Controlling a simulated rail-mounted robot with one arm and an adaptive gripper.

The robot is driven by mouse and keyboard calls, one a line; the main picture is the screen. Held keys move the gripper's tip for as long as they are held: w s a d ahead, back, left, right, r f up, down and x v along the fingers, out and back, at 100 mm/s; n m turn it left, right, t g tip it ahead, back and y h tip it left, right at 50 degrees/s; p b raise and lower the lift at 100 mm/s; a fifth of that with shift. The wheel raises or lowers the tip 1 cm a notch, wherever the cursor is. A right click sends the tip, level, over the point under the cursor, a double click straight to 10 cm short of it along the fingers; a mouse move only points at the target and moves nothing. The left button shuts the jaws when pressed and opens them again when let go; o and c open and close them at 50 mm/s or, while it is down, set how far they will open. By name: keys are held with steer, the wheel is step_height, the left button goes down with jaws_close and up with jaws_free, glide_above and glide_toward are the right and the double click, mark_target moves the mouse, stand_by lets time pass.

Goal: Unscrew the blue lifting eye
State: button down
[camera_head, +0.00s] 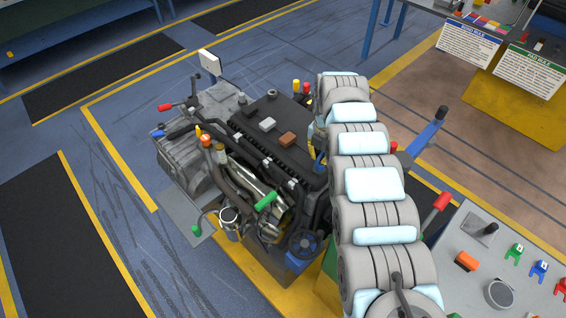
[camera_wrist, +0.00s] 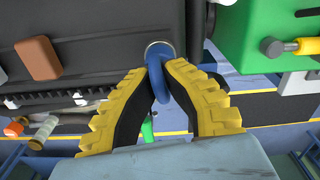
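The blue lifting eye (camera_wrist: 160,84) stands at the edge of the dark engine cover (camera_wrist: 100,45) in the wrist view, its shank entering a round pale-rimmed hole. My gripper (camera_wrist: 158,68) has its yellow, black-padded fingers on either side of the eye. The tips close in on it near its base and appear to touch it. The lower part of the ring shows between the fingers. In the head view the engine (camera_head: 265,135) sits mid-picture, and my arm crosses its right side, hiding most of my gripper and the eye.
A brown block (camera_head: 287,139) and a grey block (camera_head: 267,124) lie on the engine cover. A green box (camera_wrist: 262,25) with a yellow-handled part is at the right in the wrist view. A grey control panel (camera_head: 470,262) stands at lower right. The floor left of the engine is open.

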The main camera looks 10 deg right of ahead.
steer(key=n, duration=0.1)
steer(key=n+b, duration=0.1)
steer(key=shift+f+n+b, duration=0.3)
steer(key=shift+f, duration=0.05)
steer(key=shift+r+n, duration=0.25)
steer(key=shift+n, duration=0.25)
steer(key=c, duration=1.1)
jaws_free()
steer(key=shift+c, duration=0.2)
steer(key=shift+r, duration=0.1)
step_height(320, 180, up, 12)
